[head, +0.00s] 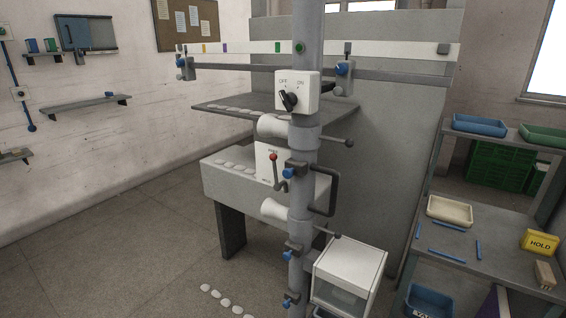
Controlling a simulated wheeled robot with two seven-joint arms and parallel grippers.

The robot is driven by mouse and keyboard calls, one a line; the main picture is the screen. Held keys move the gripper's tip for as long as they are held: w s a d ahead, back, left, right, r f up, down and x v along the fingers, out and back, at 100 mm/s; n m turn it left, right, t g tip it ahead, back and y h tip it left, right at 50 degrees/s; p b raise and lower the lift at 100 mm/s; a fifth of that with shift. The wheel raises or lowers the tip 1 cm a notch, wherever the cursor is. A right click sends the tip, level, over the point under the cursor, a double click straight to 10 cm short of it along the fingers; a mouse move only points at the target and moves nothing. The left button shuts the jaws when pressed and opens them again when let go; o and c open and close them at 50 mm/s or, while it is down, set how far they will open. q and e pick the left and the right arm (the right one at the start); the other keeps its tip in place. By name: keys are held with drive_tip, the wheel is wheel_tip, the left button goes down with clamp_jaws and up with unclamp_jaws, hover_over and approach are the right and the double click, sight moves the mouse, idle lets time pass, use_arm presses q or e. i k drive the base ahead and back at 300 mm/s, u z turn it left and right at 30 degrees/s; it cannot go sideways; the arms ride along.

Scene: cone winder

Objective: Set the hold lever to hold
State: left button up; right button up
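The hold lever (276,172) is a dark arm with a red ball knob at its upper end, on a white plate (262,163) in the middle of the machine. The red knob points up, close to small lettering at the top of the plate. More small lettering is at the lower part of the plate; both are too small to read surely. The grey upright post stands just to the right and hides part of the plate. Neither of my grippers is in view.
A white OFF/ON switch box (296,92) sits on the post above the lever. A dark handle (325,188) and white cones (273,209) are close by. A yellow HOLD sign (540,243) stands on the right shelf (490,262). The floor at left is mostly free.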

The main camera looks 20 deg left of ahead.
sight(278, 186)
drive_tip(key=z, duration=0.15)
drive_tip(key=i, duration=1.05)
drive_tip(key=u, duration=0.2)
